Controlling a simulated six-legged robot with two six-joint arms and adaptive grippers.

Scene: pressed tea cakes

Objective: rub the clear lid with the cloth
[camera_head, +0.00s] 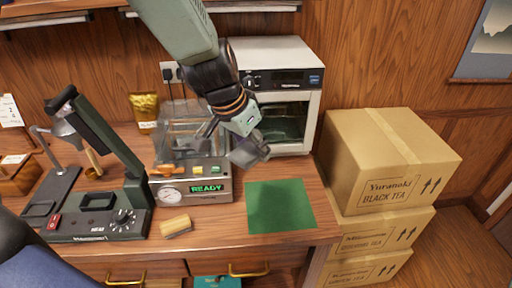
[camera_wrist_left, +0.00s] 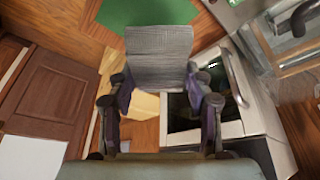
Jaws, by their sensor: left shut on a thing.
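My left gripper (camera_head: 237,143) reaches down from the top of the head view and is shut on a grey cloth (camera_head: 250,153). In the left wrist view the cloth (camera_wrist_left: 160,50) lies flat between the two fingers. The clear lid (camera_head: 180,142) looks like a see-through box on top of a machine with a lit READY display (camera_head: 207,188). The gripper and cloth are at the lid's right side, in front of the white oven; I cannot tell whether the cloth touches the lid. My right gripper is not in view.
A green mat (camera_head: 278,206) lies on the right of the bench. A white oven (camera_head: 303,110) stands behind it. A wood-topped block (camera_head: 175,227) lies at the front. A dark green press (camera_head: 105,205) stands left. Cardboard boxes (camera_head: 385,165) are stacked at the right.

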